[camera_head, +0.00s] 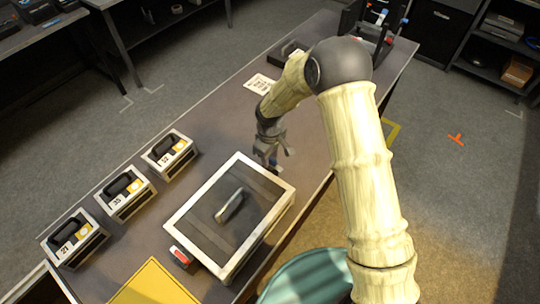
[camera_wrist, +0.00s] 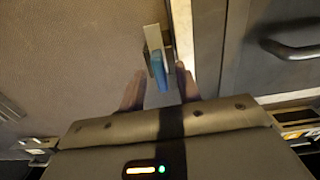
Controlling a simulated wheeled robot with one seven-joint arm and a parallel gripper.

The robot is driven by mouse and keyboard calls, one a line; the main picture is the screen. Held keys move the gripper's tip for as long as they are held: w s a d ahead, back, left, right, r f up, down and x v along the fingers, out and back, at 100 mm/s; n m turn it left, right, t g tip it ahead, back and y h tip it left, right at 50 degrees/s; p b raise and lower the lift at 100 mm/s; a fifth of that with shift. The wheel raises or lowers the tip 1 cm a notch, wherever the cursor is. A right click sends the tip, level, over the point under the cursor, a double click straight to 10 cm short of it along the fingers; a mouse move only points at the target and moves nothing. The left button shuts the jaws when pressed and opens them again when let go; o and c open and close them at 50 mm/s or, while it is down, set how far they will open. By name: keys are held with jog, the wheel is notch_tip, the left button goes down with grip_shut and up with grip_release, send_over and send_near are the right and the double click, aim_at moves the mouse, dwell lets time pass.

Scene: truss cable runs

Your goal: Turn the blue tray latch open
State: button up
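The blue tray latch (camera_wrist: 158,70) shows in the wrist view with a pale metal plate at its far end, beside the light edge of the tray. My gripper (camera_wrist: 161,84) is open, with one finger on each side of the latch's near end; I cannot tell whether either finger touches it. In the head view my gripper (camera_head: 268,152) is low at the tray's far corner, and a small bit of blue (camera_head: 289,152) shows beside it. The tray (camera_head: 185,213) has a pale frame, a dark top and a raised handle (camera_head: 229,205).
A red latch (camera_head: 180,256) sits at the tray's near left corner. Several numbered boxes with black handles (camera_head: 125,192) stand left of the tray. A yellow panel (camera_head: 153,284) lies in front. A printed sheet (camera_head: 259,84) and a dark rack (camera_head: 378,28) are farther back on the table.

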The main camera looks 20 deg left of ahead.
aim_at(270, 158)
notch_tip(270, 158, up, 17)
jog(key=b, duration=0.2)
jog(key=shift+r, duration=0.15)
dwell(0.4)
dwell(0.4)
jog(key=s+d+m+t, duration=0.1)
jog(key=s+d+m, duration=0.3)
jog(key=d, duration=0.5)
jog(key=s+d+m, duration=0.4)
jog(key=d+m, duration=0.1)
jog(key=d, duration=0.5)
jog(key=s+d+m+t, duration=0.1)
jog(key=s+d+m, duration=0.3)
jog(key=d, duration=0.6)
jog(key=shift+s+d+m+t, duration=0.2)
jog(key=shift+s+m+t, duration=0.15)
jog(key=shift+s, duration=0.2)
